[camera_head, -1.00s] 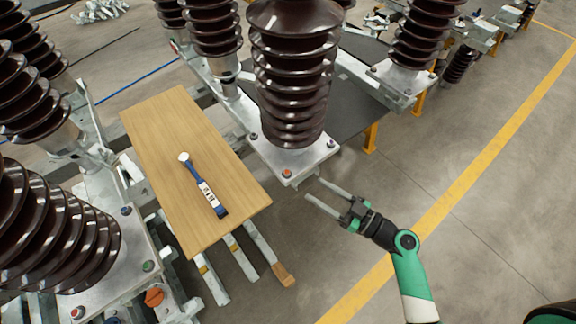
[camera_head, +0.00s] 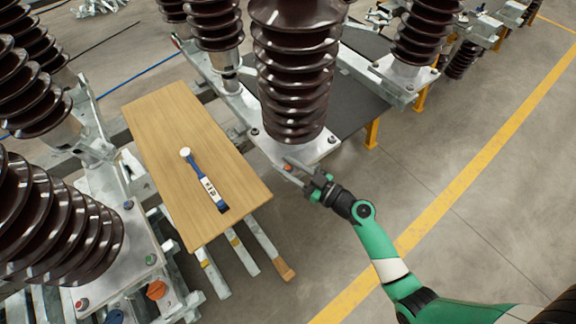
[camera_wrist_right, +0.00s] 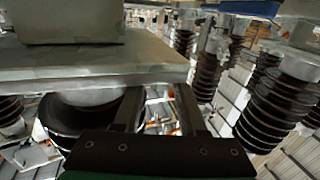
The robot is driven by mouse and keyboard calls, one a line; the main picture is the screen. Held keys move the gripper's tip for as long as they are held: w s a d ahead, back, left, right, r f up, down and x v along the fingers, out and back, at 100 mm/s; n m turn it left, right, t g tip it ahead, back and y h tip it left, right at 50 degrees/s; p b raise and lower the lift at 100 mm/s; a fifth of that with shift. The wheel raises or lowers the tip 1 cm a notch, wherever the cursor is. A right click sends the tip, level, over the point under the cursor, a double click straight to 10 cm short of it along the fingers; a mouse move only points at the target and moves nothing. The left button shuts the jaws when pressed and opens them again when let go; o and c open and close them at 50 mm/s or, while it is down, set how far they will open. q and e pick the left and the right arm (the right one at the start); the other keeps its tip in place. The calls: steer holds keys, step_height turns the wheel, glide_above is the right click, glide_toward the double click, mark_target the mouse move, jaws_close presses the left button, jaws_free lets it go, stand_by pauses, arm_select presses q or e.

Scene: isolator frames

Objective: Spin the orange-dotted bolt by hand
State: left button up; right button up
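The orange-dotted bolt (camera_head: 288,167) is at the front corner of the grey metal base plate (camera_head: 318,150) under the middle brown insulator. My right gripper (camera_head: 294,170) has reached that corner, with its fingers beside the bolt and partly hard to separate from the plate in the head view. In the right wrist view my right gripper (camera_wrist_right: 158,95) has its two fingers apart, just below and beside a grey plate (camera_wrist_right: 90,68). I cannot tell there whether the bolt lies between them, nor whether they touch it. My left gripper is not in view.
A wooden board (camera_head: 160,130) to the left bears a blue and white tool (camera_head: 204,182). More brown insulators (camera_head: 60,225) stand on bolted plates at the left. Metal rails (camera_head: 266,248) stick out below the board. The floor at right is clear, with a yellow line (camera_head: 480,145).

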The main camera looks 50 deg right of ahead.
jaws_close()
steer(key=shift+f+m+h, duration=0.1)
steer(key=shift+m+h, duration=0.3)
steer(key=shift+h, duration=0.2)
